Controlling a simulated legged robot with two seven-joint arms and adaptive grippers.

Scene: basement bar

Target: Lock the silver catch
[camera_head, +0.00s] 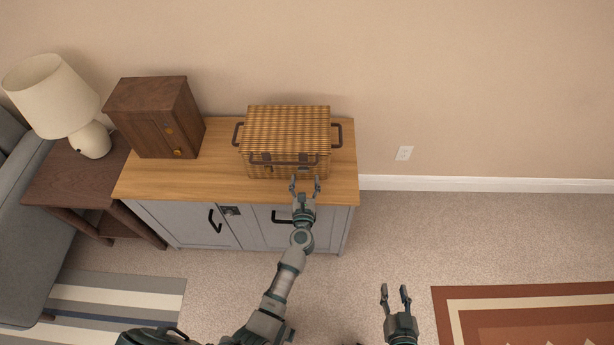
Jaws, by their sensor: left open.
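A woven wicker basket (288,120) with a closed lid and dark handles sits on the wooden top of a grey cabinet. Small dark fittings show on its front, too small to read clearly. A small grey metal plate (231,210) is on the cabinet front between the door handles; I cannot tell whether this or a basket fitting is the silver catch, nor its state. My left gripper (305,182) is open and empty, just in front of the basket's lower right front. My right gripper (395,290) is open and empty over the carpet, right of the cabinet.
A dark wooden box (150,120) with small brass-coloured knobs stands on the left of the cabinet top (215,180). A lamp (55,98) stands on a side table further left. The wall is close behind.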

